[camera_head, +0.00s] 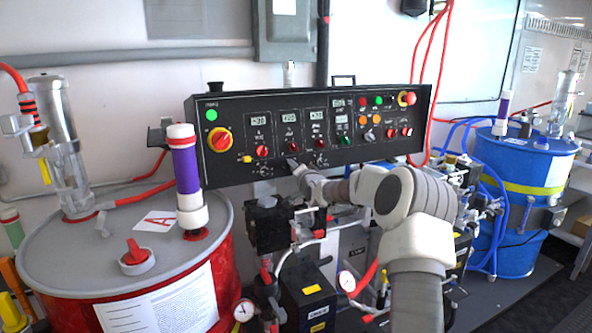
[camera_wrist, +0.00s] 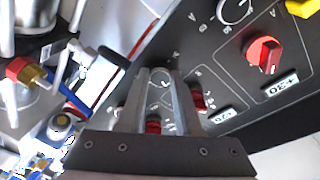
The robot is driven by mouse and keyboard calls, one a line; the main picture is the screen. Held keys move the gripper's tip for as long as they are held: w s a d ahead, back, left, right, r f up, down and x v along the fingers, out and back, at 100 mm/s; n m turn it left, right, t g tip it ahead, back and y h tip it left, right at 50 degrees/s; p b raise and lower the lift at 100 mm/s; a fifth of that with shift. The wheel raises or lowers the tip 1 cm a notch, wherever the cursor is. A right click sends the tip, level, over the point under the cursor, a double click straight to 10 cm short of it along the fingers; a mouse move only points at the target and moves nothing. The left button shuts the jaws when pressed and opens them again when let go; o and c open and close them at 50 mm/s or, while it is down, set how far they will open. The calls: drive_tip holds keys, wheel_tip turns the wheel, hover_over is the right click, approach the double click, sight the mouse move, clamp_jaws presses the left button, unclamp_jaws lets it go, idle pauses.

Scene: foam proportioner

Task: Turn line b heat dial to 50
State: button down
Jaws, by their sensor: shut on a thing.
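The black control panel (camera_head: 350,125) carries a row of red knobs with small displays above them and a lower row of dials. My gripper (camera_head: 293,163) is at the panel's lower edge, below the second red knob (camera_head: 292,146). In the wrist view my gripper (camera_wrist: 160,76) has its two fingers close together, shut on a small dial (camera_wrist: 161,80) of the lower row. The fingers partly hide this dial, and its pointer and setting cannot be read. The labels are too small to show which dial is line b heat.
The first red knob (camera_wrist: 263,53) and a ringed dial (camera_wrist: 235,11) sit beside my gripper. A red drum (camera_head: 225,270) with a purple-banded tube (camera_head: 187,168) stands left. A blue drum (camera_head: 515,195) stands right. Hoses and pump parts (camera_head: 270,225) crowd the space below the panel.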

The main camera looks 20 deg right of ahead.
drive_tip(key=shift+m, duration=1.2)
drive_tip(key=c, duration=0.6)
unclamp_jaws()
drive_tip(key=shift+s, duration=0.1)
drive_tip(key=s+a+r, duration=0.2)
drive_tip(key=s, duration=1.5)
drive_tip(key=shift+a, duration=0.25)
